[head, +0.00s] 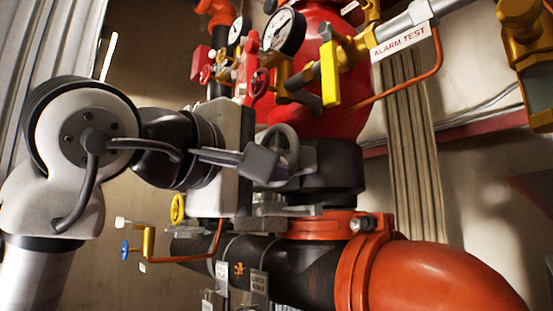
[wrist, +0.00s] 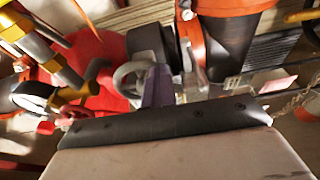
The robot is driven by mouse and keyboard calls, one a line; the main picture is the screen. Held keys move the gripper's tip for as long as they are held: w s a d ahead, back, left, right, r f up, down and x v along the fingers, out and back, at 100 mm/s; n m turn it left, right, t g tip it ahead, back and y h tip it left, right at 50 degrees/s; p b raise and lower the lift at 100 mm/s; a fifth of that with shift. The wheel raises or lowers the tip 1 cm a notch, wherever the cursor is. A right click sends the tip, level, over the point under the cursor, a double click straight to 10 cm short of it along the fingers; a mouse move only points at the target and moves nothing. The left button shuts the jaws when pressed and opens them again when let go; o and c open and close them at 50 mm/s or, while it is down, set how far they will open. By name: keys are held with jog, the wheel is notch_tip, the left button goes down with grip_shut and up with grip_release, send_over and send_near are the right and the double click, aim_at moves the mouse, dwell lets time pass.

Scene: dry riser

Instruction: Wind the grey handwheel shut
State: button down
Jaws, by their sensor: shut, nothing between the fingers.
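The grey handwheel (head: 291,138) shows in the head view as a thick ring in front of the dark pipe fitting, partly covered by my gripper. In the wrist view the grey handwheel (wrist: 121,74) is just left of the fingers, with part of its rim hidden behind them. My gripper (head: 284,168) reaches in from the left at the wheel. In the wrist view my gripper (wrist: 160,82) is shut, with nothing held. The fingers overlap the wheel's right side there; I cannot tell whether they touch it.
A red vessel (head: 325,35) with gauges (head: 284,32) and a yellow lever (head: 330,75) stands above and behind. An orange elbow pipe (head: 440,280) fills the lower right. A yellow handwheel (head: 178,208) and a blue handwheel (head: 125,247) sit below my arm.

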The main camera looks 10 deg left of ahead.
aim_at(291, 144)
jog(key=w+a+r+p, duration=0.1)
jog(key=r+p, duration=0.1)
jog(key=w+a+r+p, duration=0.1)
jog(key=r+p, duration=0.1)
jog(key=w+a+r+p, duration=0.1)
jog(key=r+p, duration=0.1)
jog(key=shift+w+a+r+p, duration=0.1)
jog(key=shift+a+r+p, duration=0.2)
jog(key=shift+r+p, duration=0.1)
jog(key=shift+s+d+r, duration=0.2)
jog(key=shift+s+d, duration=0.3)
jog(key=shift+d, duration=0.1)
jog(key=shift+s+d+f+b, duration=0.2)
jog(key=shift+s+d+b, duration=0.15)
jog(key=shift+d+b, duration=0.1)
jog(key=shift+s+d+f+b, duration=0.2)
jog(key=shift+s+d+b, duration=0.15)
jog(key=shift+d+b, duration=0.1)
jog(key=f+b, duration=0.1)
jog(key=s+d+f+b, duration=0.1)
jog(key=shift+s+d+f+b, duration=0.1)
jog(key=shift+d+f+b, duration=0.15)
jog(key=shift+b, duration=0.15)
jog(key=shift+f+b, duration=0.9)
jog(key=shift+a, duration=0.15)
